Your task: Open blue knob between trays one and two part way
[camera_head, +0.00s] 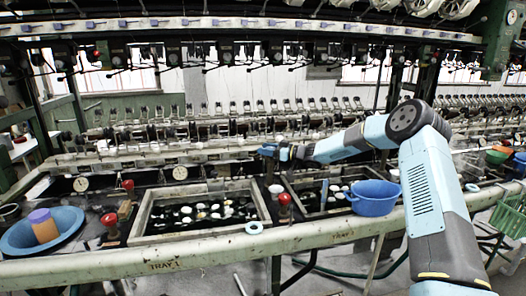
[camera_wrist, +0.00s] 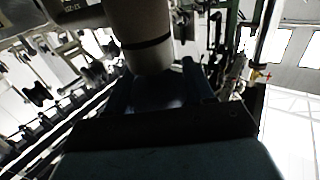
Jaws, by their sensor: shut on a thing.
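The blue knob (camera_head: 266,150) shows as a small blue piece at the tip of my gripper, behind the gap between the two trays; the gripper hides part of it. My gripper (camera_head: 281,153) reaches in from the right, nearly level, and is shut on it. In the wrist view a dim, greyish round body with a dark band (camera_wrist: 140,30) stands between the fingers (camera_wrist: 158,85). Its colour is hard to tell there. Tray one (camera_head: 190,238) is on the left, with floating cocoons in dark water. Tray two (camera_head: 311,213) is on the right. How far the knob is turned cannot be told.
Red knobs (camera_head: 284,199) stand between the trays, below my gripper; others (camera_head: 109,219) stand left of tray one. A blue basin (camera_head: 374,198) sits over tray two's right part. Reeling machinery fills the back.

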